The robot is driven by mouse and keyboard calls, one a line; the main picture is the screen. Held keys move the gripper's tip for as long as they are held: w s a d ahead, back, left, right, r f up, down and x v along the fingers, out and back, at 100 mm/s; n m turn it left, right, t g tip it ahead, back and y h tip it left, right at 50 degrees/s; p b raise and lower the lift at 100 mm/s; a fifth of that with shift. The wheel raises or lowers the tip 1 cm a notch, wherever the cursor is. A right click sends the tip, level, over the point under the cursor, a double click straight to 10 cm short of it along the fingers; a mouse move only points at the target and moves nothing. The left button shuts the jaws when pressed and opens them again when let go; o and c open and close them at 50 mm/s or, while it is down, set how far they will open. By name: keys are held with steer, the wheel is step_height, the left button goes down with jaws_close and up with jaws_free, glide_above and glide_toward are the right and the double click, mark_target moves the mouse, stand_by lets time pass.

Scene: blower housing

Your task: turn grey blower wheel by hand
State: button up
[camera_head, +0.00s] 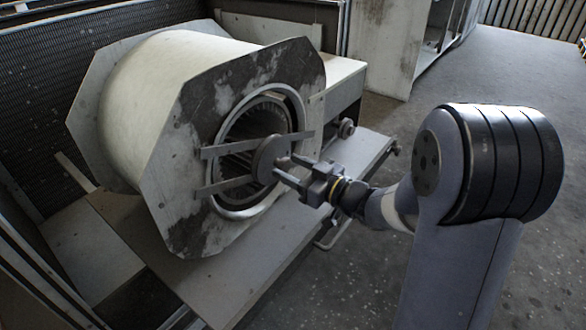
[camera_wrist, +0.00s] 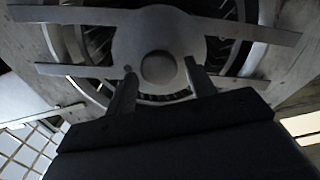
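The grey blower wheel (camera_head: 262,108) sits inside the round opening of the blower housing (camera_head: 165,95); its fins show as a ring behind a flat cross bracket. The bracket has two bars and a round middle plate (camera_head: 268,158), which hides the wheel's centre. In the wrist view the wheel's fins (camera_wrist: 220,47) show between the bars, and a round boss (camera_wrist: 158,67) sits on the plate. My gripper (camera_head: 283,171) is in front of the plate. Its two fingers (camera_wrist: 160,88) are spread apart below and beside the boss, with nothing held. Whether the fingertips touch the plate I cannot tell.
The housing stands on a flat pale bench (camera_head: 232,268). A pale cabinet (camera_head: 388,45) stands behind to the right, and a dark mesh wall (camera_head: 45,80) is at the left. The speckled grey floor (camera_head: 545,80) at the right is clear.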

jaws_close()
stand_by(0.3)
steer(key=shift+r+m+p, duration=0.15)
steer(key=shift+m+p, duration=0.15)
steer(key=shift+p, duration=0.35)
steer(key=m+p, duration=0.2)
steer(key=p, duration=0.2)
steer(key=shift+r+m, duration=0.15)
steer(key=shift+m, duration=0.25)
steer(key=m+p, duration=0.5)
steer(key=p, duration=0.1)
steer(key=shift+w+d, duration=0.1)
steer(key=m+p, duration=0.1)
steer(key=m, duration=0.1)
steer(key=m+p, duration=0.3)
steer(key=p, duration=0.1)
steer(key=shift+f+m, duration=0.25)
steer(key=shift+m, duration=0.15)
steer(key=m+p, duration=0.2)
steer(key=m, duration=0.1)
steer(key=m+p, duration=0.1)
steer(key=m, duration=0.1)
steer(key=shift+f, duration=0.25)
steer(key=shift+m, duration=0.4)
